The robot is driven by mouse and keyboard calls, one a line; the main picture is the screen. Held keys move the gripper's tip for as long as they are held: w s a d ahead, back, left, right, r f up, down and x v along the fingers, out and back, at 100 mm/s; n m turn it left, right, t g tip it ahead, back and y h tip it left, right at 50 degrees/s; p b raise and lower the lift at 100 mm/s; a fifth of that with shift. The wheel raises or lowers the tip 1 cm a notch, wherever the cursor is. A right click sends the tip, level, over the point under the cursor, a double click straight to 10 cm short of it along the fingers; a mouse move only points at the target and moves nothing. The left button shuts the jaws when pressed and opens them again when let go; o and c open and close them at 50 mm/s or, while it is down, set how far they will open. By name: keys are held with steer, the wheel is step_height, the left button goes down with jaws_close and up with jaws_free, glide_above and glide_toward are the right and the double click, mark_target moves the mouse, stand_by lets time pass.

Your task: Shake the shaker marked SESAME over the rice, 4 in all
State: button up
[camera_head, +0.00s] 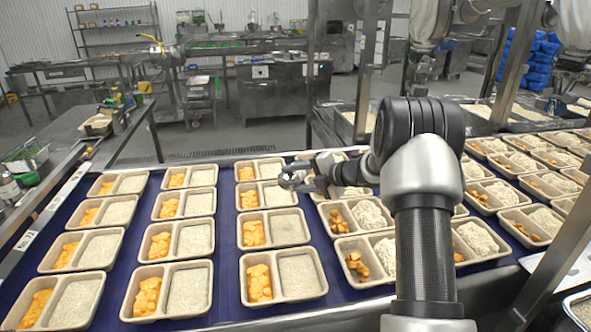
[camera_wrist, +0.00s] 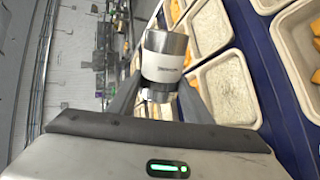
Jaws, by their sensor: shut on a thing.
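My gripper (camera_wrist: 156,100) is shut on a shaker (camera_wrist: 164,62) in the wrist view. The shaker has a bare metal body and a pale label band; its print is too small to read. In the head view, my gripper (camera_head: 318,178) reaches left above the trays, with the metallic shaker (camera_head: 292,176) at its end. The shaker appears tilted, but its exact angle is unclear. Below are two-compartment trays with orange chunks on one side and rice (camera_head: 289,226) on the other. The rice (camera_wrist: 222,88) also shows beside the shaker in the wrist view. I cannot see any falling sesame.
Several rows of filled trays cover the blue conveyor (camera_head: 228,262). My arm hides part of the right-hand rows. A metal rail (camera_head: 62,198) runs along the left edge, and upright metal posts (camera_head: 364,75) stand behind the conveyor. Steel tables and equipment stand at the back.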

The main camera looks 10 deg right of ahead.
steer(key=r+m+g+y+p, duration=0.1)
steer(key=m+p, duration=0.1)
steer(key=p, duration=0.5)
steer(key=shift+r+m+y, duration=0.1)
steer(key=shift+m+y, duration=0.2)
steer(key=shift+m, duration=0.1)
steer(key=shift+m+g+y, duration=0.3)
steer(key=shift+m+g, duration=0.1)
steer(key=shift+d+m+g+y, duration=0.1)
steer(key=shift+m+g+y, duration=0.45)
steer(key=shift+m, duration=0.45)
steer(key=shift+r+m+y+b, duration=0.1)
steer(key=shift+m+y+b, duration=0.65)
steer(key=shift+m, duration=0.45)
steer(key=m+y+b, duration=0.1)
steer(key=m, duration=0.1)
steer(key=shift+r+m+g+y+b, duration=0.15)
steer(key=shift+m+g+y+b, duration=0.1)
steer(key=shift+m+y+b, duration=0.1)
steer(key=shift+r+m+y+b, duration=0.4)
steer(key=shift+m+y+b, duration=0.2)
steer(key=shift+m, duration=0.55)
steer(key=shift+r+m, duration=0.3)
steer(key=shift+m, duration=0.1)
